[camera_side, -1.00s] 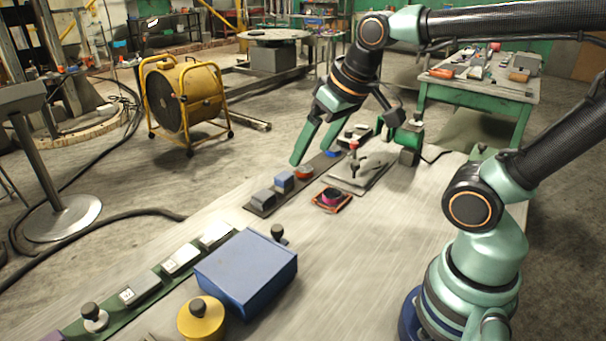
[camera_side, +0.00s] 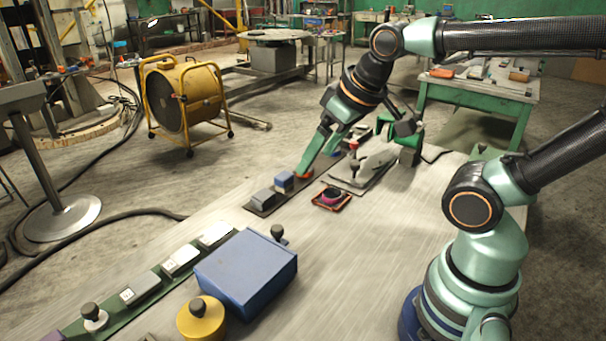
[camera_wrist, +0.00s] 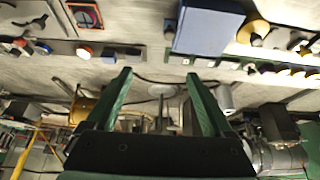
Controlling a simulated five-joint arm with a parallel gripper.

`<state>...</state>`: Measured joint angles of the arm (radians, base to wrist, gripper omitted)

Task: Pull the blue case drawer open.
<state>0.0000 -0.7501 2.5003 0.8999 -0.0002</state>
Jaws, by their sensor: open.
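The blue case (camera_side: 247,270) sits on the bench in the lower middle of the side view. A dark knob (camera_side: 278,234) stands at its far end; I see no opened drawer, though that face is mostly hidden. In the wrist view the case (camera_wrist: 205,28) is at the top, with the knob (camera_wrist: 169,29) at its left. My gripper (camera_side: 304,172) is open and empty, above the far part of the bench, well beyond the case. Its two fingers overlap in the side view but show spread in the wrist view (camera_wrist: 158,75).
A yellow round canister (camera_side: 201,319) stands close to the case's near side. A green strip of switches (camera_side: 140,291) runs along the left bench edge. A dark strip with blocks (camera_side: 263,199) and a red-rimmed pad (camera_side: 331,199) lie beyond the case. Bench right of the case is clear.

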